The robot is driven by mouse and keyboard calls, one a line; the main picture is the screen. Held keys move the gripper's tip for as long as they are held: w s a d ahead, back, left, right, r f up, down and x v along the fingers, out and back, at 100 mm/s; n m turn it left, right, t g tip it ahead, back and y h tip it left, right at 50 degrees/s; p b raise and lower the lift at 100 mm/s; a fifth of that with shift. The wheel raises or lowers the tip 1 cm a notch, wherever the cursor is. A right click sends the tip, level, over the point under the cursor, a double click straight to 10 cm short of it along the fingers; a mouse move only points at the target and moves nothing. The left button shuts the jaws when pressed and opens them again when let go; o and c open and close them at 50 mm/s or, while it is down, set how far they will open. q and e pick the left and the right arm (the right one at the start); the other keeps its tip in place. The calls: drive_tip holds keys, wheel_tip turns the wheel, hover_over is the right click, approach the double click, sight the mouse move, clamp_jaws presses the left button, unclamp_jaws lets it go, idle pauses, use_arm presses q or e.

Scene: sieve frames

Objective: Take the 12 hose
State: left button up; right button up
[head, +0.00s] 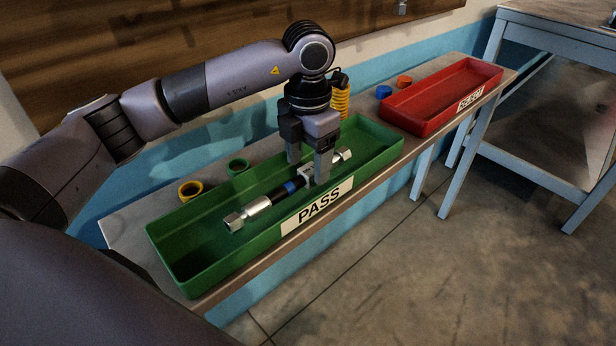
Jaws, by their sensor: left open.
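A short hose (260,206) with metal end fittings and a blue band lies in the green PASS tray (180,268), running lengthwise from near left to far right. No number is readable on it. My left gripper (308,171) points down over the hose's far half, its jaws apart. The fingers hide part of the hose, and I cannot tell whether they touch it. My right gripper is out of view.
A red tray (425,122) with a white label stands at the bench's far right. Blue (383,92) and orange (404,81) rings lie behind it. Yellow (190,190) and green (238,166) rings lie behind the green tray. A grey-blue table (560,30) stands at the right.

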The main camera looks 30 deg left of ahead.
use_arm(q)
drive_tip(key=shift+f, duration=0.65)
drive_tip(key=shift+r, duration=0.1)
clamp_jaws()
